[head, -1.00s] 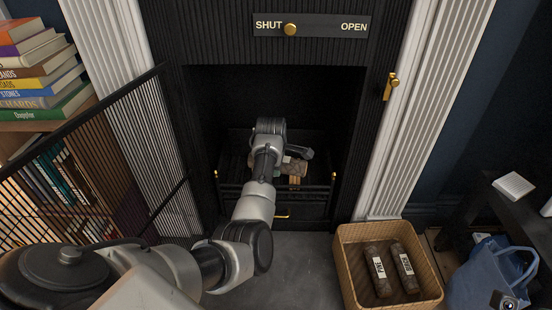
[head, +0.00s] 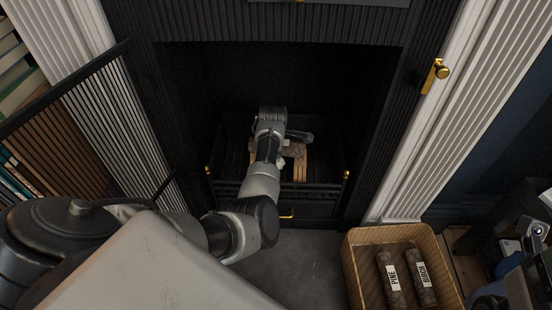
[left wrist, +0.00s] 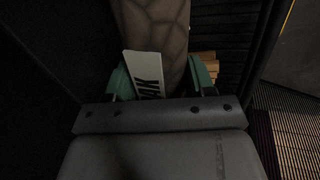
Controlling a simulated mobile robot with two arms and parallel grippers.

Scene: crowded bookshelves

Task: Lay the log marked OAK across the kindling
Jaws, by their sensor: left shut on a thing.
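My left gripper (left wrist: 160,78) is shut on the OAK log (left wrist: 158,25). In the left wrist view the log is grey-brown bark between green fingertips, with a white label of which only the end, "AK", shows. In the head view the arm reaches into the fireplace grate (head: 320,187), and the log (head: 294,149) shows partly past the wrist. Pale kindling sticks (head: 300,170) lie in the grate just below the log. They also show beside the right fingertip in the left wrist view (left wrist: 207,62). I cannot tell whether the log touches them. My right gripper is not in view.
A wicker basket (head: 352,262) on the floor at right holds a PINE log (head: 391,283) and another labelled log (head: 421,277). A slatted screen door (head: 150,120) stands open at left. A brass latch (head: 436,75) is on the right of the surround.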

